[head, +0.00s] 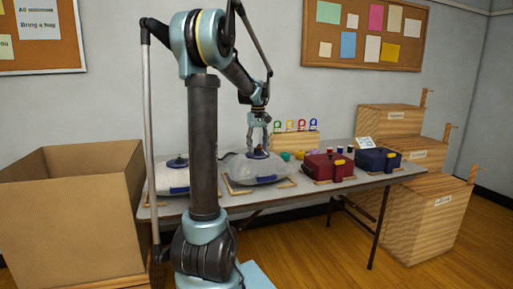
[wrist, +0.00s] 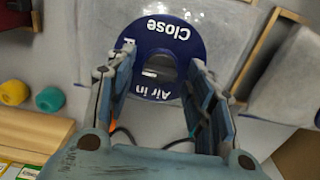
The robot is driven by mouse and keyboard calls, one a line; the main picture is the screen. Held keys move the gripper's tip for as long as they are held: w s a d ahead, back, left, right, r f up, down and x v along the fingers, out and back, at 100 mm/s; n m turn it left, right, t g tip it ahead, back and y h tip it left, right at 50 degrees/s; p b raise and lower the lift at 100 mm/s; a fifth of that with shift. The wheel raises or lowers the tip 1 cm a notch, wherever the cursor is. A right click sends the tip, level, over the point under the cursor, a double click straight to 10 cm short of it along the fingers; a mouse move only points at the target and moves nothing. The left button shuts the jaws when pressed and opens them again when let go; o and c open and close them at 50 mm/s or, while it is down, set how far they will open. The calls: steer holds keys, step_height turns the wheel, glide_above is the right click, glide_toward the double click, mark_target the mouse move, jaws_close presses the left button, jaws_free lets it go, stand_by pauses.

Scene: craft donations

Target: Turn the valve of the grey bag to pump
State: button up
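The grey bag (head: 262,170) lies puffed up in a wooden frame on the table, with a blue tag at its front. Its round blue valve (head: 257,153) is on top. In the wrist view the valve disc (wrist: 187,47) shows the upside-down words "Close" and "Air in", with a grey part at its middle; no "pump" marking is legible. My gripper (head: 258,145) points down over the valve. In the wrist view its fingers (wrist: 163,60) are apart, one on each side of the valve's middle, with a gap between them. Contact with the valve cannot be told.
A paler bag (head: 172,181) lies left of the grey bag. A red case (head: 328,168) and a blue case (head: 378,161) stand to the right. Small coloured balls (wrist: 49,99) lie close by. A large cardboard box (head: 75,215) is left of the table; wooden crates (head: 425,220) are right.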

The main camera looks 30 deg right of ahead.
steer(key=shift+r, duration=0.1)
step_height(320, 180, up, 12)
stand_by(0.8)
stand_by(0.3)
